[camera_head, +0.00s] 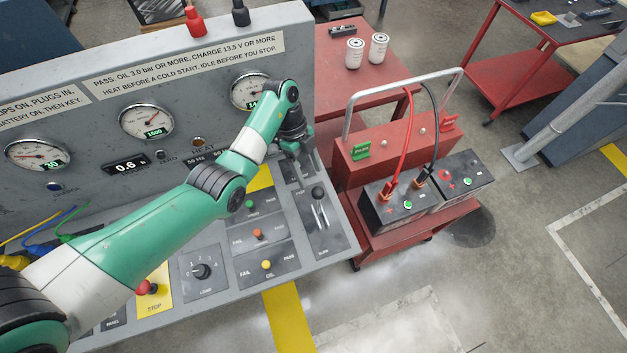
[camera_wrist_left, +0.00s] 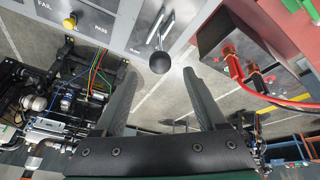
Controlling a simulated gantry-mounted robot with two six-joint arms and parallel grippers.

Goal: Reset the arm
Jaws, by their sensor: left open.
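My left arm (camera_head: 215,180), green and white, reaches from the lower left across the grey control console. My left gripper (camera_head: 306,172) is above the right end of the sloped panel, by a lever with a black ball knob (camera_head: 318,192). In the left wrist view its two dark fingers (camera_wrist_left: 158,72) are spread apart with nothing gripped. The black knob (camera_wrist_left: 160,62) appears between the fingertips in that view; I cannot tell its distance from them. My right gripper is not in view.
The console (camera_head: 190,30) carries gauges, buttons and a rotary knob (camera_head: 201,271). To its right stands a red cart (camera_head: 400,225) with two batteries, clamped cables and a metal handle (camera_head: 400,82). Two white canisters (camera_head: 355,53) stand on a red table behind.

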